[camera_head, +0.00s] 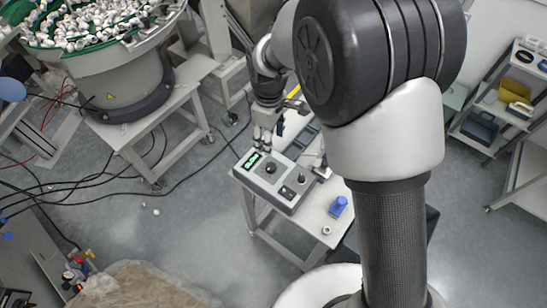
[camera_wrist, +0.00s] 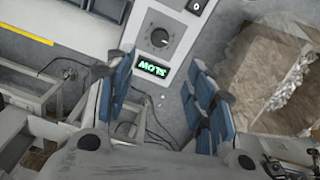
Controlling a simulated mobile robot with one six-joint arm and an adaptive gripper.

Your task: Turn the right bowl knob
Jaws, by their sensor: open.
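A grey control box (camera_head: 268,192) sits on a small white table. Its top carries a green-lit display (camera_head: 252,159), a dark round knob (camera_head: 270,168) and a second dark knob (camera_head: 301,177). I cannot tell from labels which is the right bowl knob. My gripper (camera_head: 263,143) is above the display end of the box. In the wrist view my gripper (camera_wrist: 159,72) is open and empty, its blue-padded fingers apart. Between and beyond them are the display (camera_wrist: 153,68), reading SLOW upside down, and a round knob (camera_wrist: 159,38), untouched.
A blue object (camera_head: 338,206) and a small white ring (camera_head: 326,230) lie on the table. A bowl feeder (camera_head: 112,78) full of white caps stands at left, with cables on the floor.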

